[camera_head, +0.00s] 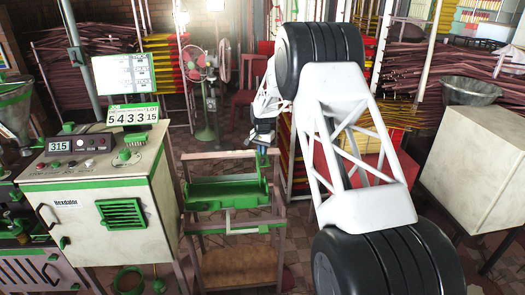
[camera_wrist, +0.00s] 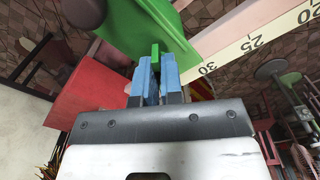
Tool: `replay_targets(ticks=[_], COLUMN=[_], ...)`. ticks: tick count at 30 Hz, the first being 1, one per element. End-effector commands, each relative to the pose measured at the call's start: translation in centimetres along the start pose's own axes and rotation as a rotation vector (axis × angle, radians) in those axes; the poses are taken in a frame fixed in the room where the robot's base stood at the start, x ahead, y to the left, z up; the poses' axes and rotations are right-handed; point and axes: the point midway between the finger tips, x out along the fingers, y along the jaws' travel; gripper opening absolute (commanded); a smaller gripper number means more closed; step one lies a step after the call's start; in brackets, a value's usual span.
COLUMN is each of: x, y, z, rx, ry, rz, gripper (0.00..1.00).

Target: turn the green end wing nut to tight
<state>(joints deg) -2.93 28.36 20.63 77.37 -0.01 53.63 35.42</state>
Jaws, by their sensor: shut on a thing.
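In the wrist view, the two blue fingertips of my gripper (camera_wrist: 157,78) are closed around a small green piece, the green end wing nut (camera_wrist: 155,50). Only its upper part shows between the fingers; the rest is hidden. Just beyond it is a larger green body (camera_wrist: 125,25). In the head view my gripper (camera_head: 262,148) is small, at the upper right end of a green trough (camera_head: 222,196) on a stand. The wing nut cannot be made out there. How tight it is cannot be told.
A white ruler strip (camera_wrist: 245,45) runs to the right of my fingers in the wrist view. A red block (camera_wrist: 90,95) is on the left. In the head view, a cream machine (camera_head: 90,200) stands left of the trough, and a cream box (camera_head: 480,150) stands far right.

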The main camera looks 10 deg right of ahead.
Motion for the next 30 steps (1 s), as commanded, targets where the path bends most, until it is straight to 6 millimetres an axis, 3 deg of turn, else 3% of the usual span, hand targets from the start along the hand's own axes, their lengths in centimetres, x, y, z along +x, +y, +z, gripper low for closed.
replay_targets(ticks=[21,30], x=[-0.04,-0.02], y=[-0.01,-0.01], z=[-0.01,0.0], rx=[0.667,0.856], ry=[0.0,0.0], rz=[0.0,0.0], gripper=[0.0,0.0])
